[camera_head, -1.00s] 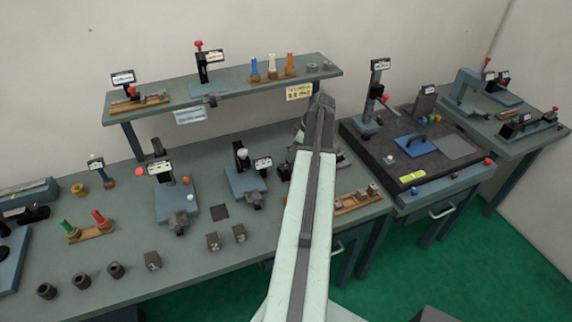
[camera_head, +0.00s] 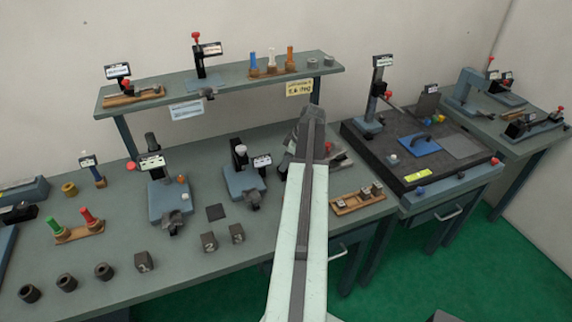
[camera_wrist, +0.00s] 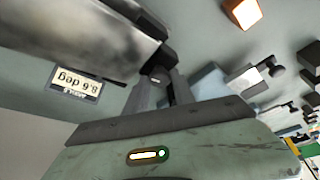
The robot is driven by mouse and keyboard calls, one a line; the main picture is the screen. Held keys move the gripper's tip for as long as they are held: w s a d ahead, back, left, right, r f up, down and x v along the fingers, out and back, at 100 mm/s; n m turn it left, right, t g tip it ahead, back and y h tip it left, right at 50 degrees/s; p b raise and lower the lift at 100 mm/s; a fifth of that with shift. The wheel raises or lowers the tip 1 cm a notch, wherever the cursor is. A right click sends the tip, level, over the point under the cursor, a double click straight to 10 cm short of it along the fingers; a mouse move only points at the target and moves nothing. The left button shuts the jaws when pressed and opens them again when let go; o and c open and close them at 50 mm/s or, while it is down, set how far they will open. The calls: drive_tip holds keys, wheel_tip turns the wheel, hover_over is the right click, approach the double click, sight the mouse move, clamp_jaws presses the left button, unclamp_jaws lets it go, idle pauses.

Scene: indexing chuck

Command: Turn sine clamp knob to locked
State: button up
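The sine clamp knob seems to be the small dark knob (camera_wrist: 165,57) in the wrist view, beside a grey metal body (camera_wrist: 85,35). A tag reading 8.6 deg (camera_wrist: 77,84) hangs by that body. My gripper (camera_wrist: 162,82) points at the knob, its two grey fingers apart with a dark gap between them. The knob is at or just beyond the fingertips; contact cannot be made out. In the head view my arm covers most of the sine fixture, and only part of it (camera_head: 340,157) shows to the right. The knob is hidden there.
Blue clamp fixtures (camera_head: 245,183) stand left of my arm on the bench. A wooden tray (camera_head: 345,205) with small blocks lies to the right. A raised shelf (camera_head: 230,82) runs behind, and a dark surface plate (camera_head: 390,160) stands at right. An orange-lit block (camera_wrist: 243,12) shows in the wrist view.

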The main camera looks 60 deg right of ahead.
clamp_jaws()
drive_tip(key=shift+m+h, duration=0.3)
drive_tip(key=shift+m, duration=0.5)
drive_tip(key=shift+o, duration=1.9)
unclamp_jaws()
drive_tip(key=p+v, duration=0.7)
drive_tip(key=shift+s+r, duration=0.25)
drive_tip(key=shift+r, duration=0.1)
